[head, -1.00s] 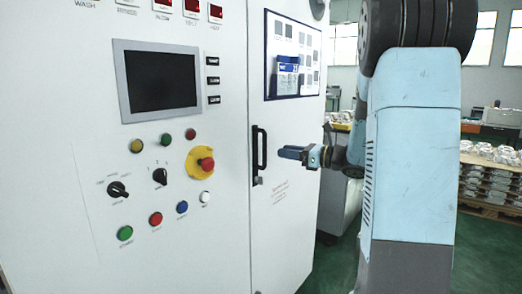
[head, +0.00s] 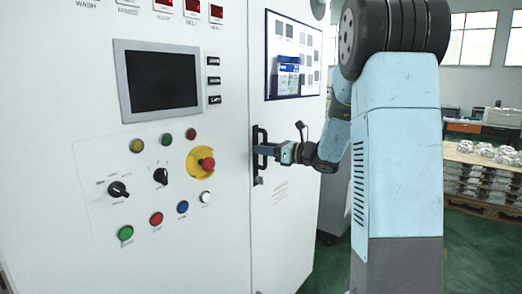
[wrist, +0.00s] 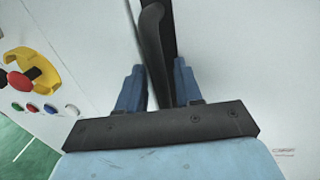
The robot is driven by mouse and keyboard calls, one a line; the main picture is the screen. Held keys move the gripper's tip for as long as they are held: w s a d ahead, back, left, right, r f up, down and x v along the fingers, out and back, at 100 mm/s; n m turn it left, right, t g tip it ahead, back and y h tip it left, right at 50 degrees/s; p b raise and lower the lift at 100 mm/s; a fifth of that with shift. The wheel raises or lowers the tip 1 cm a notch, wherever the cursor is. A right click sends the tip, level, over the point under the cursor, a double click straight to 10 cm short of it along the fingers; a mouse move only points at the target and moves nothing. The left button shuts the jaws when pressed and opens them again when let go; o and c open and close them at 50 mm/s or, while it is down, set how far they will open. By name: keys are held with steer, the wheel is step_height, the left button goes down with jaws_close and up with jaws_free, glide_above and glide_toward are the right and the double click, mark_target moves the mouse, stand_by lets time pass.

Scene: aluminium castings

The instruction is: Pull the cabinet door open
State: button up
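The white cabinet door (head: 283,225) is closed, with a black vertical handle (head: 256,138) near its left edge. A small lock (head: 258,181) sits below the handle. My gripper (head: 262,149) reaches the handle from the right in the head view. In the wrist view, the two blue fingers of my gripper (wrist: 160,88) stand apart, with the black handle (wrist: 153,40) running down between them. I see a gap beside the handle, so the fingers do not look closed on it. The handle's lower part is hidden behind the gripper mount.
Left of the door is a control panel with a screen (head: 161,80), several buttons and a yellow-ringed red emergency stop (head: 201,162). A blue box (head: 287,75) is on the door's upper board. Pallets of castings (head: 480,172) stand at the right.

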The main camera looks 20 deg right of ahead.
jaws_close()
